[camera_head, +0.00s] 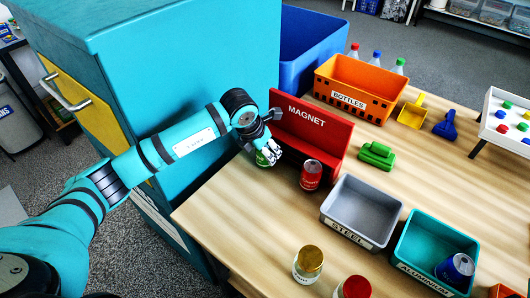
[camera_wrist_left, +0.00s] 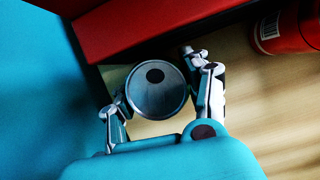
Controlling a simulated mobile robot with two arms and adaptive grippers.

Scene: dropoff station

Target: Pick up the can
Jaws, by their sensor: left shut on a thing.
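A green can (camera_head: 262,160) stands at the left end of the wooden table, in front of the red MAGNET stand (camera_head: 318,125). My left gripper (camera_head: 269,147) is shut on it from above and hides much of it. In the left wrist view the can's round silver top (camera_wrist_left: 157,92) sits between the two fingers of the left gripper (camera_wrist_left: 160,95). I cannot tell whether the can touches the table. A red can (camera_head: 311,175) stands just to the right; its side also shows in the wrist view (camera_wrist_left: 290,30). My right gripper is not in view.
A grey STEEL bin (camera_head: 361,212) and teal ALUMINIUM bin (camera_head: 436,246), with a blue can (camera_head: 455,268), stand at right. A gold-topped can (camera_head: 308,264) and another red-topped can (camera_head: 353,288) stand in front. A teal cabinet (camera_head: 180,60) borders the table's left. Bare tabletop lies left of the bins.

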